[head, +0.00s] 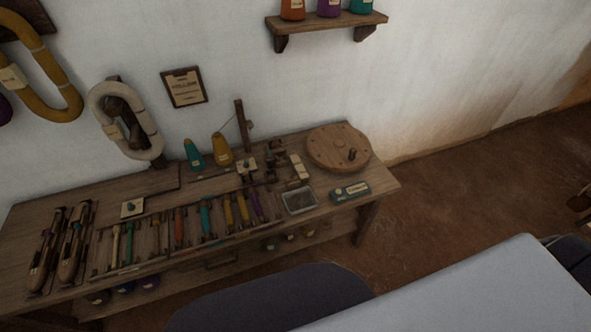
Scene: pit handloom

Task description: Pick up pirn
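Several slim pirns lie side by side in a rack on the wooden bench (30,222). They include a cream pirn (116,243), a green pirn (130,243), a red-orange pirn (179,226), a teal pirn (205,217), yellow pirns (243,209) and a purple pirn (255,205). I cannot tell which pirn is meant. Neither of my grippers is in view. Parts of my own body cover the bottom and lower right of the head view.
Two wooden shuttles (72,252) lie at the bench's left end. A teal cone (194,155), a yellow cone (222,150), a grey tray (299,201), a small box (351,192) and a round wooden wheel (338,147) stand on the bench. Open earth floor (470,190) lies right.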

